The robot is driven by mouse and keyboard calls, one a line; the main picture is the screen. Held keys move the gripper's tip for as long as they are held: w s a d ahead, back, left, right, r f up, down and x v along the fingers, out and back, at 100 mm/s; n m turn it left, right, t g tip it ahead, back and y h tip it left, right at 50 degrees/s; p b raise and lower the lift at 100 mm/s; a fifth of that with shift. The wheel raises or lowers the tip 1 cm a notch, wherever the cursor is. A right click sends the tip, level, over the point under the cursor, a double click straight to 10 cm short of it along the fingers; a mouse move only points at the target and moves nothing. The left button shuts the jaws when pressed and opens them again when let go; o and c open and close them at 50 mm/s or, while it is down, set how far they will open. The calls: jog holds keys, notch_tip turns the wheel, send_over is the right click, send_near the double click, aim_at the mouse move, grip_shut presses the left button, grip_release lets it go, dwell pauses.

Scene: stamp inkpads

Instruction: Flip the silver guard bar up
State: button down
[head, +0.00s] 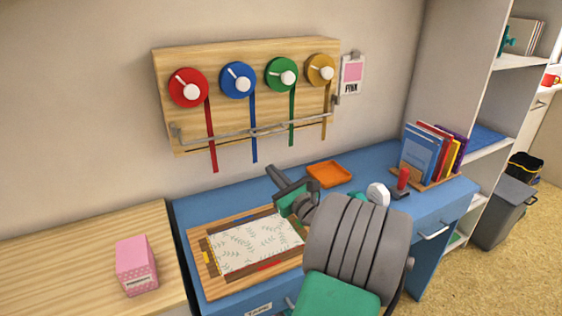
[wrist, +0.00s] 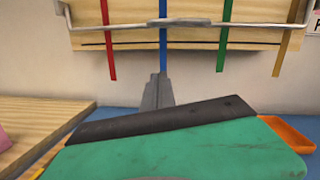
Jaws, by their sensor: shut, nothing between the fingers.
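The silver guard bar (head: 270,128) spans the lower part of the wooden wall board (head: 230,58), in front of the hanging red, blue, green and yellow ribbons. It is down. In the wrist view the bar (wrist: 188,22) crosses near the top, with a thicker grey middle part by the blue ribbon (wrist: 163,50) and its left end bent upward. My gripper (head: 270,171) is shut and empty. It is over the desk, below the bar, and looks apart from it. In the wrist view my gripper's tip (wrist: 158,80) points up toward the bar's middle.
Below my arm, the blue desk (head: 203,209) holds a framed leaf-pattern sheet (head: 250,243), an orange tray (head: 328,174), a stamp (head: 403,180) and several books (head: 425,150). A pink box (head: 136,266) stands on the wooden counter at left.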

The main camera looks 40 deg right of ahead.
jog(key=s+d+m+h, duration=0.2)
jog(key=s+d+m, duration=0.1)
jog(key=d+m, duration=0.1)
jog(key=shift+s+r+t+h, duration=0.2)
jog(key=shift+r+t+h, duration=0.1)
jog(key=shift+r+h, duration=0.1)
jog(key=w+d+r+p, duration=0.2)
jog(key=w+r+p, duration=0.1)
jog(key=w+r, duration=0.2)
jog(key=shift+w+r, duration=0.4)
jog(key=shift+w, duration=0.8)
jog(key=shift+d, duration=0.1)
